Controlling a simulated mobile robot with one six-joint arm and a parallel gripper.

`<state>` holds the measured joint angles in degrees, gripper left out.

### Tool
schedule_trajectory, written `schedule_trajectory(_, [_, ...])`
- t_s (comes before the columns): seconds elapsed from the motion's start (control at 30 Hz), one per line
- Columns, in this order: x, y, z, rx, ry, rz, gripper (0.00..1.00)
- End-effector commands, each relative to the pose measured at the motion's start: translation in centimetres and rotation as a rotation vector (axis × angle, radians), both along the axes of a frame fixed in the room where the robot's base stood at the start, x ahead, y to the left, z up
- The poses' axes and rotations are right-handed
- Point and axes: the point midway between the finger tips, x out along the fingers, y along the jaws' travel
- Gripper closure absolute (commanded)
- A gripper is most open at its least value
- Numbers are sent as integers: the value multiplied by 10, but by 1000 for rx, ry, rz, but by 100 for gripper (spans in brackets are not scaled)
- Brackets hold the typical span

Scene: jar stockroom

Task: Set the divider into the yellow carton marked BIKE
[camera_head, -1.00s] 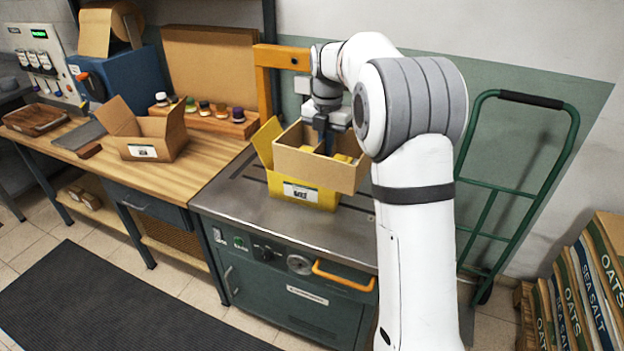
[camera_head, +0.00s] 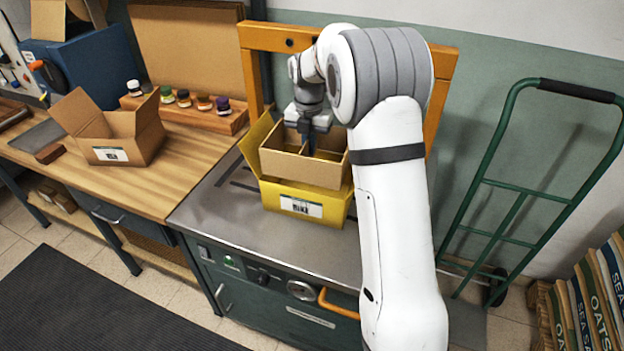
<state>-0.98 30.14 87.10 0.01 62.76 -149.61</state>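The yellow carton (camera_head: 283,201) marked BIKE stands open on the grey metal bench top, with a yellow flap raised at its left. The brown cardboard divider (camera_head: 292,170), a frame with a cross wall inside, is over the carton's opening and roughly lined up with it. Most of the divider's front wall shows above the carton's front rim; whether its lower edge is inside the carton is hard to tell. My gripper (camera_head: 311,144) points down and is shut on the divider's middle wall. The fingertips are partly hidden by the divider.
An orange frame (camera_head: 443,66) stands behind the carton. An open brown carton (camera_head: 113,155) and a wooden rack (camera_head: 215,122) of small jars are on the wooden bench at left. A green hand truck (camera_head: 517,190) leans at right. The metal top (camera_head: 225,215) is clear around the carton.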

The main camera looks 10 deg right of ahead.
Motion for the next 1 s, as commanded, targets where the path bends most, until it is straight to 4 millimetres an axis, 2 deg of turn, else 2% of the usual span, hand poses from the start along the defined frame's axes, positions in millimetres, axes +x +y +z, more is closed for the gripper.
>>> schedule_trajectory(0.1, [-1,-5,-33,0,6,-8,100])
schedule_trajectory(0.3, [0,-8,-71,0,2,-15,100])
schedule_trajectory(0.53, [0,-10,-88,0,2,-17,100])
schedule_trajectory(0.77, [0,-10,-118,0,2,-17,100])
schedule_trajectory(1.0, [0,-10,-120,0,0,-18,100])
